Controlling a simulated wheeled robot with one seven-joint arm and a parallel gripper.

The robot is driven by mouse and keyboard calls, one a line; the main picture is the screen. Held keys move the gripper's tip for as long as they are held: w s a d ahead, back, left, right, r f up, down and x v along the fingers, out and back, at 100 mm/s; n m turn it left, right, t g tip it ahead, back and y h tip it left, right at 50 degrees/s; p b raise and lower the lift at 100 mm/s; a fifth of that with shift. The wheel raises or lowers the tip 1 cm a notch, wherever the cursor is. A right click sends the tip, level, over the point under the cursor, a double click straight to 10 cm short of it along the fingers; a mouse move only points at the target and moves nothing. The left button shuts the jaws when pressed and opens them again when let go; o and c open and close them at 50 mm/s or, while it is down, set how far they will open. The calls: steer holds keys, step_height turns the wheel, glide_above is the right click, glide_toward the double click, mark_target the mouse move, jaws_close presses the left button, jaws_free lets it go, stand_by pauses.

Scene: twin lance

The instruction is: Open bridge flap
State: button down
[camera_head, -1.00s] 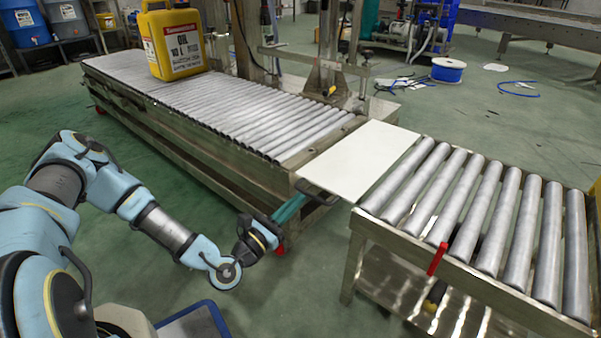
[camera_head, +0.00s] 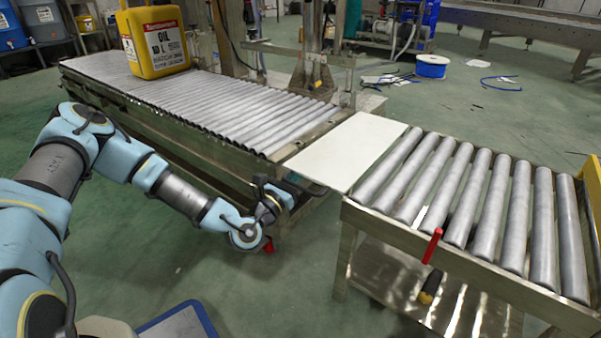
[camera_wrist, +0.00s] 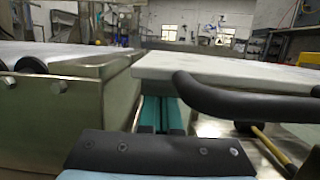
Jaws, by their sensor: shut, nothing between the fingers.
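The bridge flap is a flat white panel (camera_head: 348,150) that lies level across the gap between the two roller conveyors. In the wrist view the flap (camera_wrist: 225,74) shows edge-on, with a black bar handle (camera_wrist: 235,101) standing out from its near side. My gripper's teal fingers (camera_wrist: 160,114) are shut and empty. They point forward, just left of the handle and at or below the level of the flap's edge. I cannot tell whether they touch it. In the head view my wrist hides the handle and most of the fingers.
The long left conveyor (camera_head: 200,98) carries a yellow oil canister (camera_head: 153,45) at its far end. The right conveyor (camera_head: 470,200) has a red lever (camera_head: 432,245) on its front rail. The left conveyor's metal end (camera_wrist: 65,110) is close beside the fingers.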

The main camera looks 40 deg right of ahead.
mark_target(304, 156)
step_height(304, 156, up, 4)
steer(key=m+g+p, duration=0.1)
steer(key=m+p, duration=0.2)
steer(key=shift+w+f, duration=0.1)
steer(key=shift+r+p, duration=0.55)
steer(key=shift+r, duration=0.1)
steer(key=shift+f, duration=0.1)
